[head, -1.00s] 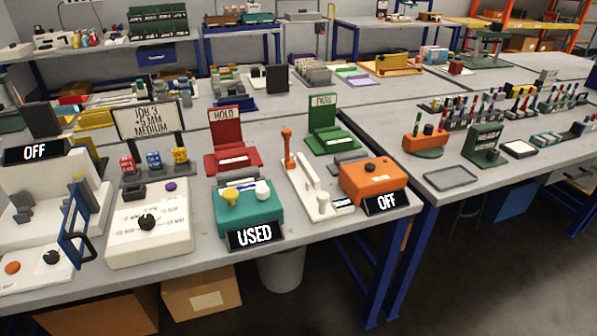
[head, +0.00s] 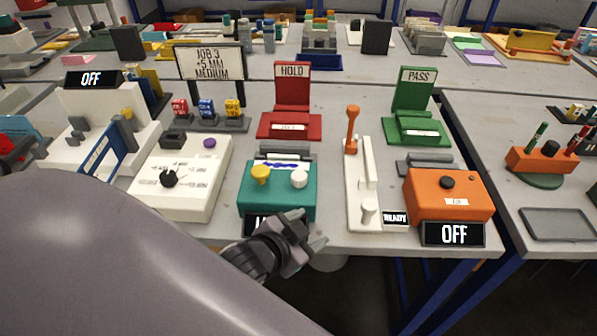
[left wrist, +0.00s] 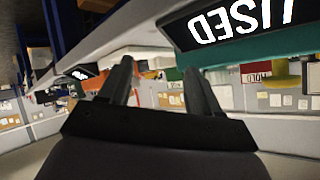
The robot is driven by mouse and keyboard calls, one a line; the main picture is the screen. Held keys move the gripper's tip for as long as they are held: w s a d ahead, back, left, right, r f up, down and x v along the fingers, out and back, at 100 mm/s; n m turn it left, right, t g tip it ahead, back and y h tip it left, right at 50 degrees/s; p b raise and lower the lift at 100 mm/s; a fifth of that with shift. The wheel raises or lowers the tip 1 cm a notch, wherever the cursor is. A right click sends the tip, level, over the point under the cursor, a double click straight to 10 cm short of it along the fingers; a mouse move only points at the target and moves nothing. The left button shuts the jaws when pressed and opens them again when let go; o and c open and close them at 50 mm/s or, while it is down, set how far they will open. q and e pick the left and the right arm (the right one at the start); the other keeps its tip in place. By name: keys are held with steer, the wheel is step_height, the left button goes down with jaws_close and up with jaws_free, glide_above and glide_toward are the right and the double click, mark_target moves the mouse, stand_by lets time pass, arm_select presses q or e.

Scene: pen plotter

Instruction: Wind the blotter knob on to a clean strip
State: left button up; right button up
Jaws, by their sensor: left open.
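The teal blotter box (head: 277,203) stands near the table's front edge. It has a yellow knob (head: 261,174) and a white knob (head: 299,179) on top, and a white strip with blue marks (head: 270,164) along its back. My left gripper (head: 310,230) is open and empty, in front of the box at its front display (head: 254,224) and apart from the knobs. It hides most of the display. In the left wrist view the open fingers (left wrist: 160,82) show below the teal box (left wrist: 255,46), whose display (left wrist: 232,20) reads USED upside down. My right gripper is not in view.
A white lever device (head: 370,190) and an orange box (head: 449,197) with an OFF display stand to the right. A white dial box (head: 190,185) stands to the left. Red HOLD (head: 290,123) and green PASS (head: 417,130) trays stand behind.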

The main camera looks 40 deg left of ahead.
arm_select(q)
steer(key=w+d+r+m+t+h, duration=0.4)
steer(key=d+r+m+h, duration=0.15)
steer(key=r, duration=0.25)
steer(key=w+d+r+m+t+h, duration=0.35)
steer(key=w+r+m, duration=0.2)
steer(key=r, duration=0.35)
steer(key=s+d+r+m+g+h, duration=0.25)
steer(key=d+m+g+h, duration=0.3)
steer(key=m+h, duration=0.4)
steer(key=m+g+y, duration=1.4)
steer(key=m+y, duration=0.3)
steer(key=y, duration=0.2)
glide_above(299, 175)
step_height(299, 175, down, 9)
steer(key=shift+f+b, duration=0.1)
steer(key=shift+b, duration=0.2)
steer(key=shift+a+f, duration=0.1)
steer(key=shift+f, duration=0.15)
steer(key=shift+f+p, duration=0.35)
steer(key=shift+f, duration=2.85)
steer(key=c, duration=1)
